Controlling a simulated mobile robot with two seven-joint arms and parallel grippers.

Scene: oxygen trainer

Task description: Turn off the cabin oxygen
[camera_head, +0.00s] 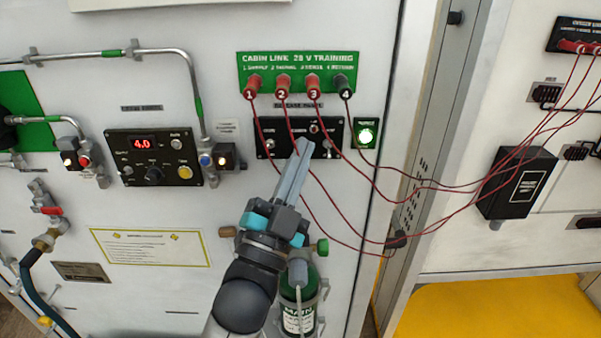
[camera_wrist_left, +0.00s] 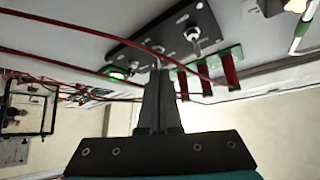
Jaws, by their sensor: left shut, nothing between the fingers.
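A black switch panel (camera_head: 268,128) with small metal toggle switches is on the white wall under the green cabin link plate (camera_head: 298,60). Its small lettering is unreadable. In the left wrist view the shut fingertips (camera_wrist_left: 158,72) point at the panel (camera_wrist_left: 135,40), very close to one toggle. Another toggle (camera_wrist_left: 194,38) stands out beside them. I cannot tell whether the tips touch the switch. A green lamp (camera_head: 366,136) right of the panel is lit.
A controller reading 4.0 (camera_head: 150,160) is at left. A green bottle (camera_head: 298,295) stands below my arm.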

